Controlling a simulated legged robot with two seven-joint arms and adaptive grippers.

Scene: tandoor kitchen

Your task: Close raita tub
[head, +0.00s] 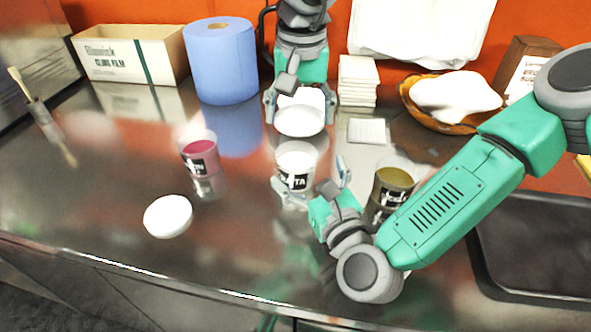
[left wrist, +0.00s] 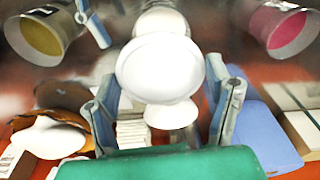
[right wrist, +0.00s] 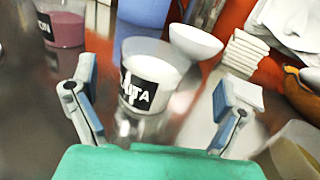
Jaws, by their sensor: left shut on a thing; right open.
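The raita tub (head: 296,182) is a clear cup of white raita with a black label, upright and uncovered on the steel counter. It also shows in the right wrist view (right wrist: 150,97). My left gripper (head: 300,106) is shut on a round white lid (head: 300,122), held above and just behind the tub, apart from it. The lid (left wrist: 158,68) partly hides the tub in the left wrist view. My right gripper (head: 316,183) is open at the tub's front right. In the right wrist view its fingers (right wrist: 155,100) lie either side of the tub; contact is unclear.
A pink-filled tub (head: 198,155) stands left, a green-filled tub (head: 393,184) right near my right arm. Another white lid (head: 168,216) lies front left. A blue roll (head: 221,60), a cling film box (head: 130,55) and a basket (head: 412,105) stand behind.

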